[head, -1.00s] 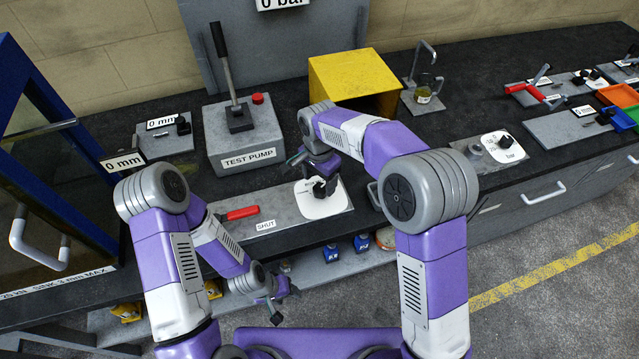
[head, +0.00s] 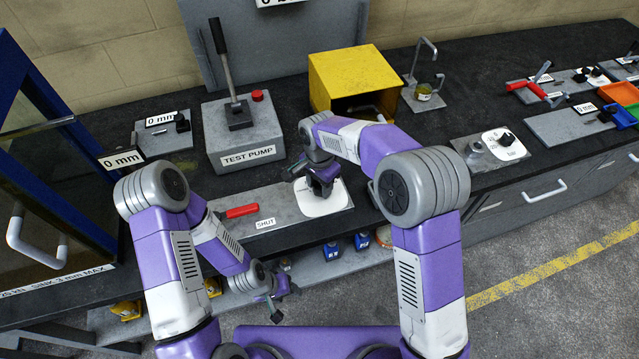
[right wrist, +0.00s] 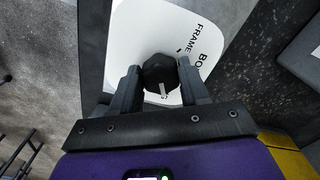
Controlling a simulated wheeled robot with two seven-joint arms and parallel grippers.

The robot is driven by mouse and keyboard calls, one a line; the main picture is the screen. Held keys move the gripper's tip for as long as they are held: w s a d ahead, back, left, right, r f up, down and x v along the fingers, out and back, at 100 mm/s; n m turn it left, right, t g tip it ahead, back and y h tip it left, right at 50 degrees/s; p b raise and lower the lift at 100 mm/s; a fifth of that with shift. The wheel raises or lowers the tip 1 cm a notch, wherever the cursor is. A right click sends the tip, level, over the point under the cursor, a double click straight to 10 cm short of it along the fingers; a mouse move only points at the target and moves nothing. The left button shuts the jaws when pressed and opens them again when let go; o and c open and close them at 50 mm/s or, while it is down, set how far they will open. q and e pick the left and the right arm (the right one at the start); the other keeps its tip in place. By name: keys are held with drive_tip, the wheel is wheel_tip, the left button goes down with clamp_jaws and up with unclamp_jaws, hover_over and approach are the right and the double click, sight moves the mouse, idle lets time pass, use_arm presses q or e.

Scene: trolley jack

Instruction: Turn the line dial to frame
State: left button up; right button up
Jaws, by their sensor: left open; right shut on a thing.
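The line dial is a black knob (right wrist: 159,70) with a white mark on its face, on a white plate (head: 322,207). In the right wrist view the plate (right wrist: 134,40) shows the word FRAME and a partly hidden label starting with BO. The knob's white mark faces toward my gripper, away from these words. My right gripper (head: 323,192) is shut on the knob, with one finger on each side in the right wrist view (right wrist: 160,84). In the head view the gripper hides most of the knob. My left gripper (head: 284,302) is open and empty, low in front of the bench.
A red-handled valve (head: 242,211) labelled SHUT lies left of the plate. The test pump (head: 243,135) and a yellow box (head: 352,75) stand behind. A blue-framed door (head: 45,110) is at the left.

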drive_tip(key=shift+n, duration=0.4)
drive_tip(key=n+p, duration=0.1)
drive_tip(key=n, duration=0.3)
drive_tip(key=shift+s+n, duration=0.1)
drive_tip(key=shift+n, duration=0.2)
drive_tip(key=n+p, duration=0.1)
drive_tip(key=n, duration=0.5)
drive_tip(key=shift+d+p, duration=0.2)
drive_tip(key=shift+p, duration=0.1)
drive_tip(key=n+p, duration=0.1)
drive_tip(key=n, duration=0.5)
drive_tip(key=shift+d+n, duration=0.1)
drive_tip(key=shift+n, duration=0.3)
drive_tip(key=n, duration=0.3)
drive_tip(key=n+p, duration=0.1)
drive_tip(key=n, duration=0.1)
drive_tip(key=shift+w+n, duration=0.25)
drive_tip(key=shift+n, duration=0.05)
drive_tip(key=o, duration=1.1)
drive_tip(key=shift+c, duration=0.2)
